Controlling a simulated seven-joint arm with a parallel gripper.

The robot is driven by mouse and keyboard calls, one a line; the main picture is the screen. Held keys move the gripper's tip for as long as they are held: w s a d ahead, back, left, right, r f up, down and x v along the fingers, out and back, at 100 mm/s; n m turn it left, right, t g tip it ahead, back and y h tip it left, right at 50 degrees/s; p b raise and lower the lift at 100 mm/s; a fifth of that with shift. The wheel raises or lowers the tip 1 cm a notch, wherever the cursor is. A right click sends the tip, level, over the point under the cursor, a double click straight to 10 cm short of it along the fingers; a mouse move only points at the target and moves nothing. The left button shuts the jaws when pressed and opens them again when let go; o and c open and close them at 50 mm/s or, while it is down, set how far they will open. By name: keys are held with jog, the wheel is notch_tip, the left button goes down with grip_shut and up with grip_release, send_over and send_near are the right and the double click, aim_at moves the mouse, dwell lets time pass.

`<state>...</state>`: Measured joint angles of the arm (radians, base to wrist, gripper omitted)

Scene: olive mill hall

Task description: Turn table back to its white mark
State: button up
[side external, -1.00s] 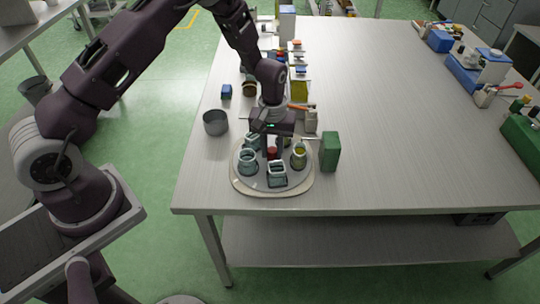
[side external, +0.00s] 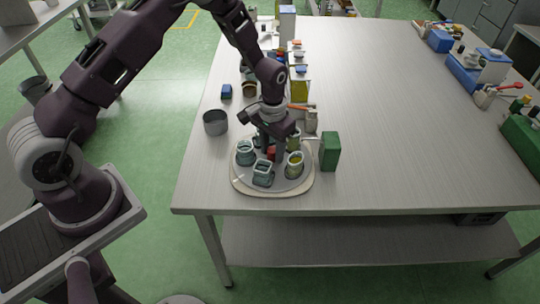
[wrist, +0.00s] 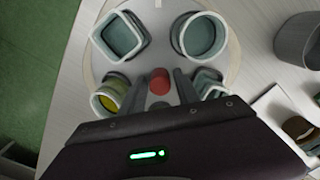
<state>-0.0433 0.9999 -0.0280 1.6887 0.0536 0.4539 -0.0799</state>
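The round grey turntable (side external: 279,186) sits on a pale base (side external: 262,194) near the table's front left corner. It carries several glass jars: a square one (side external: 262,177) at the front, a round one (side external: 245,155) at the left, and one with yellow contents (side external: 295,168) at the right. A red knob (wrist: 160,82) stands at its centre. A short white line (side external: 239,179) shows at the front left rim, also at the top of the wrist view (wrist: 157,3).
A green box (side external: 330,152) stands close to the right of the turntable. A grey metal pot (side external: 215,122) stands behind it to the left. Bottles and tins (side external: 299,88) line the table behind my gripper. The table's middle right is clear.

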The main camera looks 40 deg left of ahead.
aim_at(272, 150)
notch_tip(272, 150, up, 8)
jog(key=shift+r, duration=0.1)
dwell(0.4)
